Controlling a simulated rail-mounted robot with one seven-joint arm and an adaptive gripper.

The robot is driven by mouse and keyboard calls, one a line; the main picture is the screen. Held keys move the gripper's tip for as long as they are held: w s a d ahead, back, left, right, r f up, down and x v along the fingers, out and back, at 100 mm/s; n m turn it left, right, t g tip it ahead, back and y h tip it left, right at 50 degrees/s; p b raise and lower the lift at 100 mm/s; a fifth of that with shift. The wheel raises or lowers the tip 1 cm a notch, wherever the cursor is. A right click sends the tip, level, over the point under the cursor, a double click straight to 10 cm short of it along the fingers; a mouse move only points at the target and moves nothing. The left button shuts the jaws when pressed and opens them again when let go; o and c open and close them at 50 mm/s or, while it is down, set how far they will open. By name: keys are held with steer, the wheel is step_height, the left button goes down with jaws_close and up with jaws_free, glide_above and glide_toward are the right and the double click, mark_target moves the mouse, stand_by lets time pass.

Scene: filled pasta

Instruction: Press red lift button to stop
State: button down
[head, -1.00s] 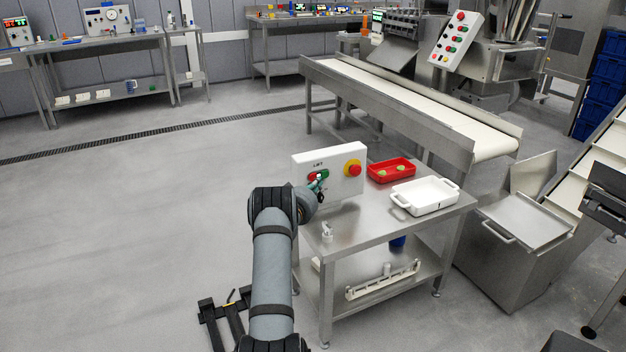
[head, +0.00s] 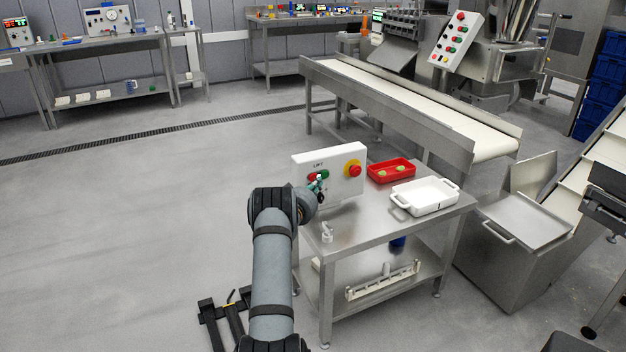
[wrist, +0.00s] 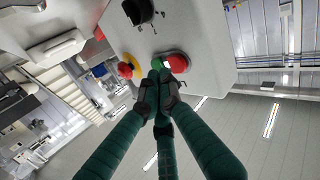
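The white lift control box (head: 340,185) stands at the back left of the small steel table. Its red lift button (head: 312,176) is at the left of its face and also shows in the wrist view (wrist: 178,62). The green button (wrist: 157,62) is beside it. A larger red stop knob on a yellow base (head: 353,169) is farther right. My gripper (head: 319,185) is in front of the box. In the wrist view its green fingers (wrist: 161,76) are together and empty. Their tips overlap the lower edges of the green and red buttons; I cannot tell whether they touch.
A red tray (head: 377,177) with green pieces and a white dish (head: 447,203) stand on the table (head: 372,223), right of the box. A small white fitting (head: 327,231) is near its front left. A conveyor (head: 420,110) runs behind. Floor at left is clear.

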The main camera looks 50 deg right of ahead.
steer(key=shift+w+d, duration=0.1)
steer(key=shift+w, duration=0.05)
steer(key=shift+w+d+b, duration=0.1)
steer(key=shift+w+b, duration=0.15)
steer(key=shift+b, duration=0.25)
steer(key=shift+w+d, duration=0.2)
steer(key=shift+w, duration=0.15)
stand_by(0.7)
steer(key=shift+b, duration=0.3)
steer(key=shift+s+a, duration=0.4)
steer(key=shift+s, duration=0.3)
steer(key=shift+s, duration=0.1)
steer(key=s, duration=0.1)
steer(key=s+a+b, duration=0.1)
steer(key=s, duration=0.1)
steer(key=s+a, duration=0.1)
steer(key=shift+s+b, duration=0.2)
steer(key=shift+b, duration=0.2)
